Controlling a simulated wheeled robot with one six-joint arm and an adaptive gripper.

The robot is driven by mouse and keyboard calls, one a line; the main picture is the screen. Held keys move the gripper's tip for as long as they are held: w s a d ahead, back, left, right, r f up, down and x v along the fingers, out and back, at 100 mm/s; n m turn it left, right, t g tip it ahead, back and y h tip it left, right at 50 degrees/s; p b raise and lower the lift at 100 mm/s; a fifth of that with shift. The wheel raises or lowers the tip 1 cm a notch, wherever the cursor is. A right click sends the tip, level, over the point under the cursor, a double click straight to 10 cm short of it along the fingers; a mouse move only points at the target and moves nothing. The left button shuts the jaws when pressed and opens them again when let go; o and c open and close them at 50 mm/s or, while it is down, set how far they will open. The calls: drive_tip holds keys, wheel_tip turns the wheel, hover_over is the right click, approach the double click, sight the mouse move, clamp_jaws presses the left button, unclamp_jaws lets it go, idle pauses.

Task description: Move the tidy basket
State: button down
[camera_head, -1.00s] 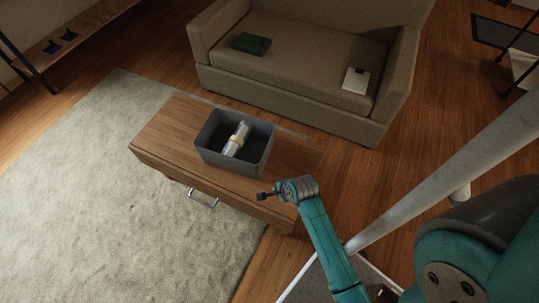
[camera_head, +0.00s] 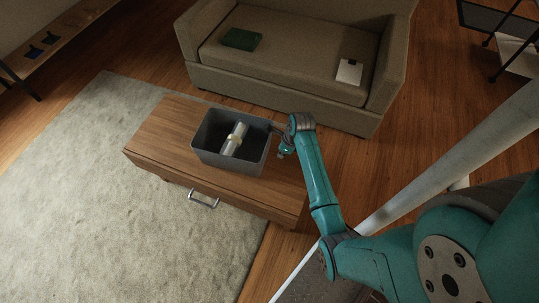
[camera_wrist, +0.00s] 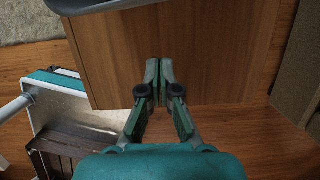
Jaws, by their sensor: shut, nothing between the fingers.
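The tidy basket (camera_head: 212,158) is a dark grey open box on the wooden coffee table (camera_head: 160,130). A pale rolled item with a yellowish band (camera_head: 234,139) lies inside it. My gripper (camera_head: 277,129) is at the basket's right side in the head view, close to the rim; I cannot tell whether it touches. In the wrist view my gripper (camera_wrist: 159,68) has its fingertips together with nothing between them, over the bare tabletop (camera_wrist: 215,50). A grey edge of the basket (camera_wrist: 110,4) shows at the top of that view, ahead of the fingers.
A beige sofa (camera_head: 285,95) stands behind the table, with a green book (camera_head: 241,39) and a white pad (camera_head: 349,72) on it. A light rug (camera_head: 90,190) covers the floor at left. The table is bare left of the basket.

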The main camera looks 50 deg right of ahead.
drive_tip(key=w+a+f, duration=0.1)
drive_tip(key=w+f, duration=0.4)
drive_tip(key=shift+a+f, duration=0.2)
drive_tip(key=shift+a, duration=0.15)
drive_tip(key=shift+w, duration=0.15)
